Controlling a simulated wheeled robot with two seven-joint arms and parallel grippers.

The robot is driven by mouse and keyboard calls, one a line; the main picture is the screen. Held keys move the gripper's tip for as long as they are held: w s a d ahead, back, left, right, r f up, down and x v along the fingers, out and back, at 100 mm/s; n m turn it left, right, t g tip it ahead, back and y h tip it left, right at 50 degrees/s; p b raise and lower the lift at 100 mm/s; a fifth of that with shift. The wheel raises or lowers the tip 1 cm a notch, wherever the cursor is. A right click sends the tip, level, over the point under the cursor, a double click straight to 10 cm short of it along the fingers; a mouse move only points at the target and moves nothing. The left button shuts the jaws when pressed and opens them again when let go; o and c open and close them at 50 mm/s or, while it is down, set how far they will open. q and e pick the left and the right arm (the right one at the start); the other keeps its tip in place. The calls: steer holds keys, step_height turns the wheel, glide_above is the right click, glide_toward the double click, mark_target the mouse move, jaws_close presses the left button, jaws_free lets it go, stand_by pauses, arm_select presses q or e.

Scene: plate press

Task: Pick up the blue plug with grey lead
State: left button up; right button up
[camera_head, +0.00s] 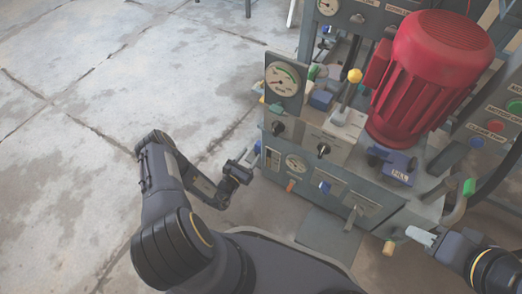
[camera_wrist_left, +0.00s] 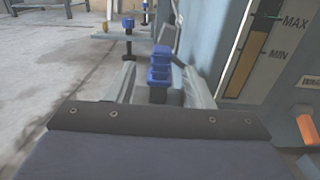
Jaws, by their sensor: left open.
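In the left wrist view a stepped blue plug (camera_wrist_left: 160,70) stands between the two grey fingers of my left gripper (camera_wrist_left: 162,88). The fingers are open, and a gap shows on the left of the plug. A thin grey piece rises behind it; I cannot tell if it is the lead. In the head view my left gripper (camera_head: 250,160) is at the left edge of the machine, beside the level gauge, and the plug cannot be made out clearly there. My right gripper (camera_head: 420,237) is at the lower right, near the machine's front corner; its jaw opening is unclear.
The grey machine (camera_head: 335,190) with gauges and knobs carries a large red motor (camera_head: 425,75). A MAX/MIN level gauge (camera_wrist_left: 257,40) and an orange part (camera_wrist_left: 308,128) are right of my left gripper. Another blue-topped part (camera_wrist_left: 128,25) stands farther off. Concrete floor (camera_head: 90,120) is clear at left.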

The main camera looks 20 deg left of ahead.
mark_target(257, 146)
arm_select(q)
steer(key=w+b, duration=0.1)
steer(key=w, duration=0.2)
steer(key=w+b, duration=0.1)
steer(key=shift+w+d+f+b, duration=0.2)
steer(key=shift+w+d+b, duration=0.1)
steer(key=shift+w+d, duration=0.1)
steer(key=shift+w+r, duration=0.1)
steer(key=shift+w, duration=0.3)
jaws_close()
steer(key=shift+r, duration=0.15)
